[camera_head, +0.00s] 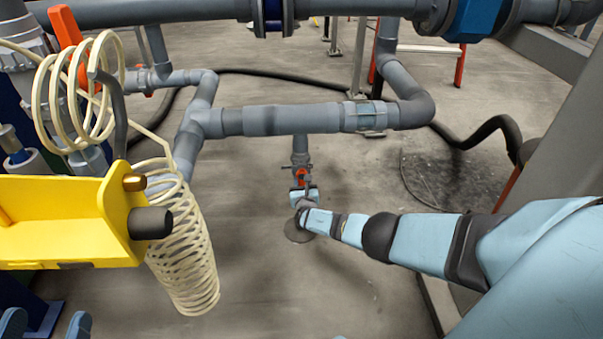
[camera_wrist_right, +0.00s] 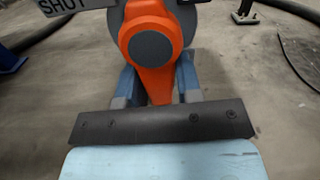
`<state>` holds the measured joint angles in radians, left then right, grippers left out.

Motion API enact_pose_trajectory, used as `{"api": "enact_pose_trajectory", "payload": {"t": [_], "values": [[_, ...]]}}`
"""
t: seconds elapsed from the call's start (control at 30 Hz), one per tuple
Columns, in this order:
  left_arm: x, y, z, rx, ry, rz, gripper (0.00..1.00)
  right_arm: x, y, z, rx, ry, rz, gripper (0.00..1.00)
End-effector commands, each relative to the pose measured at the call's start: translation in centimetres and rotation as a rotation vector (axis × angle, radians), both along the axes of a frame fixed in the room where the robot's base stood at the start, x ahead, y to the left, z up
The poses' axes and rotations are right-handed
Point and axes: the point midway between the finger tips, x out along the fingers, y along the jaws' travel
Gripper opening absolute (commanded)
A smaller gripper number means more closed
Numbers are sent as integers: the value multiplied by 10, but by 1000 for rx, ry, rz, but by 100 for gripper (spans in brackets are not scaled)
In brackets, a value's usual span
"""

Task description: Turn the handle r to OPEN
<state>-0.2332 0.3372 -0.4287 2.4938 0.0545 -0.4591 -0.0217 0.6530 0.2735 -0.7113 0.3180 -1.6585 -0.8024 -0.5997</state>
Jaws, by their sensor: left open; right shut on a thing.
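The orange handle (camera_head: 300,178) is on a small valve below the grey horizontal pipe in the head view. In the right wrist view the handle (camera_wrist_right: 153,75) has a round hub with a grey centre, and its lever points down toward me. My right gripper (camera_head: 303,196) is shut on the lever, with one finger on each side in the wrist view (camera_wrist_right: 156,88). A plate reading SHUT (camera_wrist_right: 63,5) is at the upper left of the hub. No OPEN label is visible. My left gripper (camera_head: 47,324) shows only as two spread, empty fingertips at the lower left.
A yellow bracket (camera_head: 60,220) and a cream coiled hose (camera_head: 185,250) stand at the left. A grey pipe (camera_head: 280,120) crosses above the valve. A black hose (camera_head: 490,130) lies at the right. The floor around the valve is mostly clear.

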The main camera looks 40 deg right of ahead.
Motion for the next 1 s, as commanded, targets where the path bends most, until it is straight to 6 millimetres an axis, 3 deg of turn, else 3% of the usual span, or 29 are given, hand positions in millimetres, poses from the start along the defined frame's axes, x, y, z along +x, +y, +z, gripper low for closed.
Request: {"api": "enact_pose_trajectory", "payload": {"t": [0.1, 0.13, 0.3, 0.63, 1.0], "values": [[0, 1, -1, 6, 0, -1, 72, -3, -5, -1, -2, 0, -8, 2], [0, 1, -1, 8, 1, -2, 72, -3, -5, -1, -2, 0, -8, 37], [-1, 1, -2, 14, 1, -4, 72, -2, -4, -1, 1, -1, -6, 72], [0, 1, 8, 2, -3, 1, 72, -6, 2, 2, 4, -1, -2, 72], [0, 1, 48, 5, 0, 0, 72, -51, 30, 4, 5, -2, -1, 72]]}}
